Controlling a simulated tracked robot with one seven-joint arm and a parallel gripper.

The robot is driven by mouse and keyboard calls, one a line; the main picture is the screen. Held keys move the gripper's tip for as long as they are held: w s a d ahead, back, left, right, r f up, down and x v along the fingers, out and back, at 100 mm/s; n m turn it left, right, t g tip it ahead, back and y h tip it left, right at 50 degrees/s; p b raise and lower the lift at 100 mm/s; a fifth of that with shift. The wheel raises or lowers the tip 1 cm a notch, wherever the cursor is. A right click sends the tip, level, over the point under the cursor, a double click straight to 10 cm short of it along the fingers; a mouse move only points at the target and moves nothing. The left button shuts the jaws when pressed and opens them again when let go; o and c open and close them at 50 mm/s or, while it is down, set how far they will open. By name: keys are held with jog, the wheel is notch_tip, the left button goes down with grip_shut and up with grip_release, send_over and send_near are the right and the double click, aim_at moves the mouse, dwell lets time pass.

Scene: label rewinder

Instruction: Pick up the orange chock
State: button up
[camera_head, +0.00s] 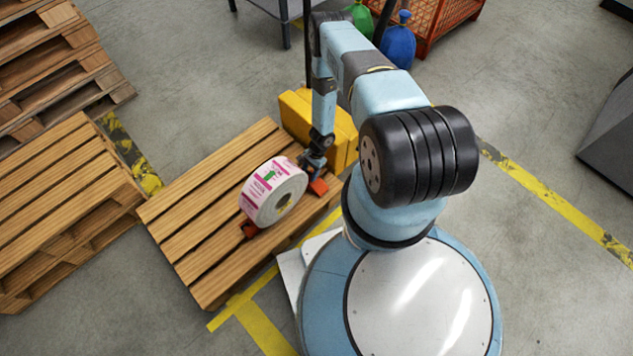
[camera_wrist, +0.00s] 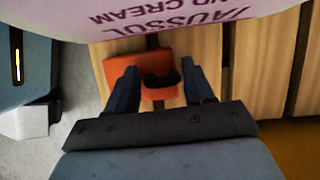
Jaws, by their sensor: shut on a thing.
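The orange chock (camera_head: 319,187) is at the right end of the pallet, beside the label roll (camera_head: 272,190). In the wrist view the orange chock (camera_wrist: 118,72) lies between my fingers, with a dark shape on its middle. My gripper (camera_head: 314,166) reaches down from above and is shut on this chock; its fingers also show in the wrist view (camera_wrist: 160,72). A second orange chock (camera_head: 249,230) sits at the other side of the roll, partly hidden by it. I cannot tell whether the held chock touches the pallet slats.
The roll's printed side (camera_wrist: 170,18) fills the top of the wrist view, close beyond the chock. The roll stands on a wooden pallet (camera_head: 195,217). A yellow case (camera_head: 340,130) stands behind my gripper. More pallets (camera_head: 60,210) stand at left. Open floor lies at right.

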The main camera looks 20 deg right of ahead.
jog(key=shift+w+a, duration=0.15)
jog(key=shift+w, duration=0.15)
grip_shut()
jog(key=shift+r, duration=0.15)
